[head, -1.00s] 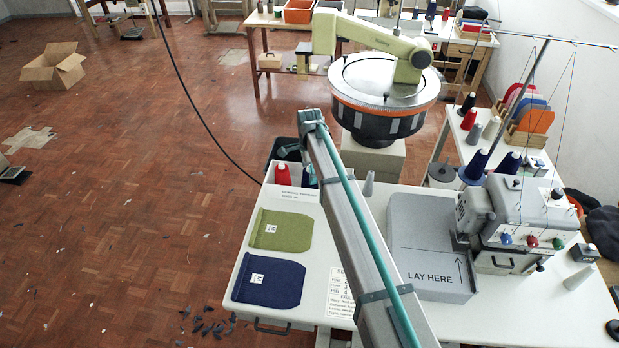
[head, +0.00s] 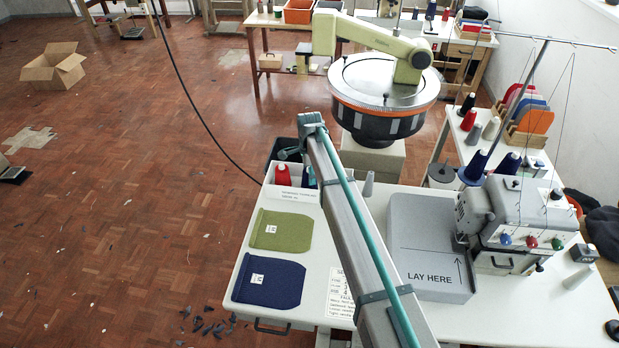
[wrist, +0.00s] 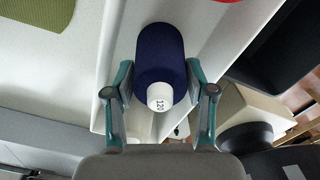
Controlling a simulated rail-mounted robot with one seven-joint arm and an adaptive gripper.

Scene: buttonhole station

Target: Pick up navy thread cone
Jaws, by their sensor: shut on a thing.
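The navy thread cone (wrist: 158,52) is between the two teal fingers of my gripper (wrist: 160,75) in the wrist view, with its white end marked "120" facing the camera. A finger presses on each side, so my gripper is shut on it. The cone is in or just over a white tray (wrist: 205,20); I cannot tell whether it touches the tray floor. In the head view, a bit of the navy cone (head: 311,176) shows beside the red cone (head: 282,174), and my arm hides most of my gripper.
An olive pocket piece (head: 280,230) and a navy one (head: 268,281) lie on the white table. A grey "LAY HERE" block (head: 430,245) and a sewing machine (head: 515,225) stand to the right. Other navy cones (head: 474,167) stand behind the machine. A round press (head: 385,95) stands beyond.

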